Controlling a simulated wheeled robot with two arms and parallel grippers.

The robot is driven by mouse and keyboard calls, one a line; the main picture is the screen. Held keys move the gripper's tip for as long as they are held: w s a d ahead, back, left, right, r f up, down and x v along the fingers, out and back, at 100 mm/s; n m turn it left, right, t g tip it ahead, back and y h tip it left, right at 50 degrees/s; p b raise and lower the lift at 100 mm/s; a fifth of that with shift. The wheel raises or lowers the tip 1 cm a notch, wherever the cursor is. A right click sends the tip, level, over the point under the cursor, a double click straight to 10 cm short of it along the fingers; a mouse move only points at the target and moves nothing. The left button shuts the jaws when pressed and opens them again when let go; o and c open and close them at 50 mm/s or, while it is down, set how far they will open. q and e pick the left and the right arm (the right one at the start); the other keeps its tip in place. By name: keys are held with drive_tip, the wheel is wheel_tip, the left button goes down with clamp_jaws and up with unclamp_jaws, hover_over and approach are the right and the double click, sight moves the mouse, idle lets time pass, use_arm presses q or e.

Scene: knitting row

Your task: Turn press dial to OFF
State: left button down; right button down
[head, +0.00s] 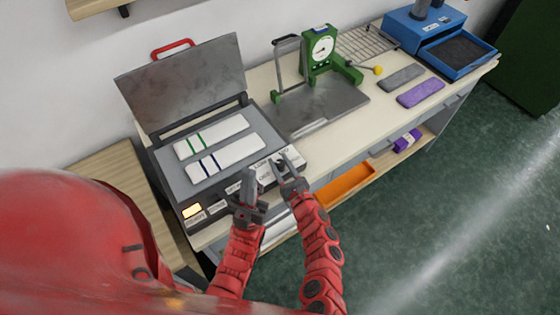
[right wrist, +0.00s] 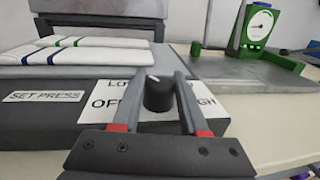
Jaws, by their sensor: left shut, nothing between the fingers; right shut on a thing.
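The press (head: 185,212) has a dark base, a grey plate and a raised lid (head: 185,82). Its dial, a black knob (right wrist: 158,97) with a white pointer mark on top, stands on a white label plate (right wrist: 118,98). Parts of LOW, OFF and HIGH show around it. The mark sits on the knob's upper left; its exact setting is hard to tell. My right gripper (head: 288,162) is shut on the dial, one finger on each side. In the head view the fingers mostly hide the knob. My left gripper (head: 250,180) is shut and empty, in front of the press.
Two white striped cloths (head: 212,135) lie on the press plate. A green scale (head: 321,50) stands behind a grey slab (head: 325,108) to the right. A blue tray (head: 455,68) is at the far right. An orange bin (head: 345,185) is on the shelf below.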

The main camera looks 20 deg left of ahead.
drive_tip(key=shift+w+d+n+g+y, duration=0.1)
drive_tip(key=shift+n+g+y, duration=0.7)
drive_tip(key=shift+g, duration=0.2)
drive_tip(key=shift+f+n+g+y, duration=0.2)
drive_tip(key=shift+n+g+y, duration=0.65)
drive_tip(key=shift+g, duration=0.25)
drive_tip(key=n+g+y+b, duration=0.1)
drive_tip(key=n+g+b, duration=0.2)
drive_tip(key=g+b, duration=0.2)
drive_tip(key=n+g+y+b, duration=0.1)
drive_tip(key=n+g+b, duration=0.3)
drive_tip(key=b, duration=0.5)
drive_tip(key=shift+f+g, duration=0.2)
drive_tip(key=shift+g, duration=0.5)
drive_tip(key=shift+r+n+g+b, duration=0.3)
drive_tip(key=shift+g+b, duration=0.2)
drive_tip(key=shift+b, duration=0.4)
drive_tip(key=shift+c, duration=2.2)
unclamp_jaws()
